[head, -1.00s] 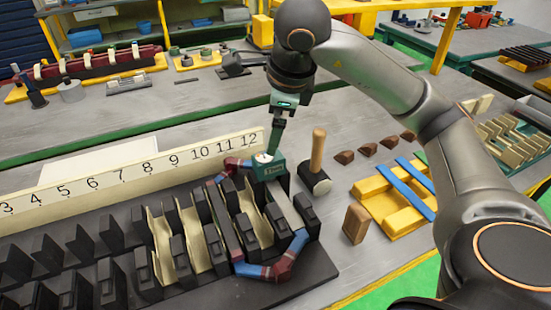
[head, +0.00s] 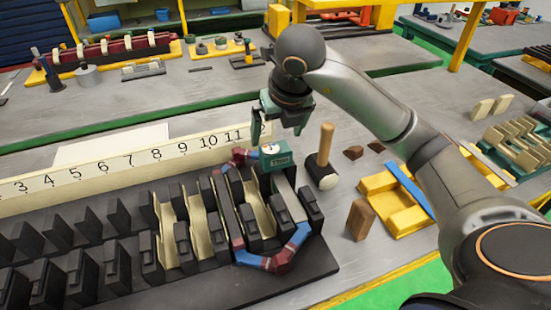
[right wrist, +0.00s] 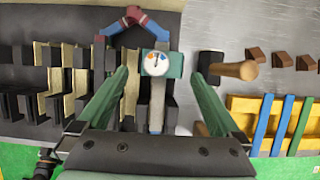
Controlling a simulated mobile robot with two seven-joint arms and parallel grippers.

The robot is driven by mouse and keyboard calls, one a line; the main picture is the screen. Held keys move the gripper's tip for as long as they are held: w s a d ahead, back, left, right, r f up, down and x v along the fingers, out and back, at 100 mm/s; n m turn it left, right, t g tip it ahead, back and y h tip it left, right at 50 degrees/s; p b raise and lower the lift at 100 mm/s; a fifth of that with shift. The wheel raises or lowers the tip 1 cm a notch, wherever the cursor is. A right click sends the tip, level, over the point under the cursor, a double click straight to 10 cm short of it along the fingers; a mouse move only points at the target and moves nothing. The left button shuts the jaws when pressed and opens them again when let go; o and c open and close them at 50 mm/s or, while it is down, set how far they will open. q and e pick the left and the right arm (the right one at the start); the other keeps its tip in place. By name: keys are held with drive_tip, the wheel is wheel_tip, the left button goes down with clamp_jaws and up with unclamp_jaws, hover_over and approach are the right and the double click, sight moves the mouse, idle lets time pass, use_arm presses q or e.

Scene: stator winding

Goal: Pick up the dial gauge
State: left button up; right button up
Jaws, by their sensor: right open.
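The dial gauge (head: 275,157) is a teal block with a round white dial. It sits upright at the right end of the black slotted stator block (head: 318,262), above a grey bar and beside the red and blue coil (head: 272,262). My right gripper (head: 279,127) is open and empty, above and behind the gauge. In the right wrist view, the gauge (right wrist: 156,63) shows between the spread fingers of the right gripper (right wrist: 161,78), with no visible contact. My left gripper is not in view.
A mallet (head: 323,160) with a wooden handle stands close right of the gauge. A wooden block (head: 360,219) and a yellow rack (head: 395,205) with blue strips lie further right. A numbered strip (head: 130,162) runs behind the slotted block.

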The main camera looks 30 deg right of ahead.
sight(275, 148)
drive_tip(key=shift+x, duration=3.55)
drive_tip(key=shift+s+d, duration=0.1)
drive_tip(key=shift+d, duration=0.1)
